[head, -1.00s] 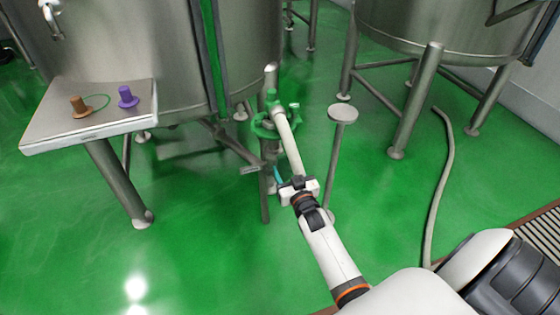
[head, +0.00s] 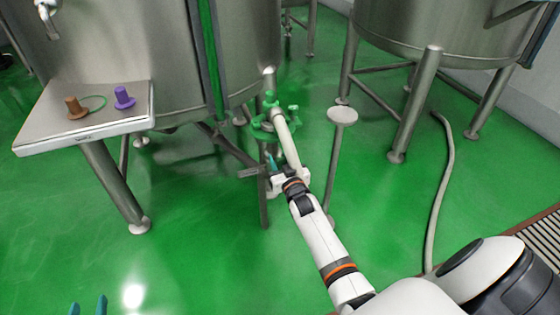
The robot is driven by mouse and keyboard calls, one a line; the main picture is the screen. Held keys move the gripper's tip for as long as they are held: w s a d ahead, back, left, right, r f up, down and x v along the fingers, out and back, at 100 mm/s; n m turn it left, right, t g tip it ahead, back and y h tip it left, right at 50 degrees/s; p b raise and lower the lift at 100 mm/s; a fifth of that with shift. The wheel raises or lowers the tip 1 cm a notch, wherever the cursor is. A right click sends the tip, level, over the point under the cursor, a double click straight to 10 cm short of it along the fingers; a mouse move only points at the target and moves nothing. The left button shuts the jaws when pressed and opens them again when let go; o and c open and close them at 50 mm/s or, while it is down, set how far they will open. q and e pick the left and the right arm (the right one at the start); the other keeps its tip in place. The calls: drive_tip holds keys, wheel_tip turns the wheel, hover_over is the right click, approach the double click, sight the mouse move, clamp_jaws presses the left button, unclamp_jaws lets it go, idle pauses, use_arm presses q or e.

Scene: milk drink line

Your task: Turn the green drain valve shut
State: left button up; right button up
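The green drain valve (head: 262,130) is a round green fitting with knobs, low in front of the large steel tank, at the middle of the head view. A pale hose or pipe (head: 286,140) runs down from it toward my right gripper. My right gripper (head: 273,166) is just below the valve. One teal finger shows beside the pale pipe; the other is hidden, so I cannot tell whether it grips or touches anything.
A steel shelf (head: 50,125) at the left holds a brown plug (head: 74,108) and a purple plug (head: 123,98). A round-topped post (head: 342,116) stands right of the valve. A grey hose (head: 443,190) lies on the floor at right. The lower-left floor is clear.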

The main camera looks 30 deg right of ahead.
clamp_jaws()
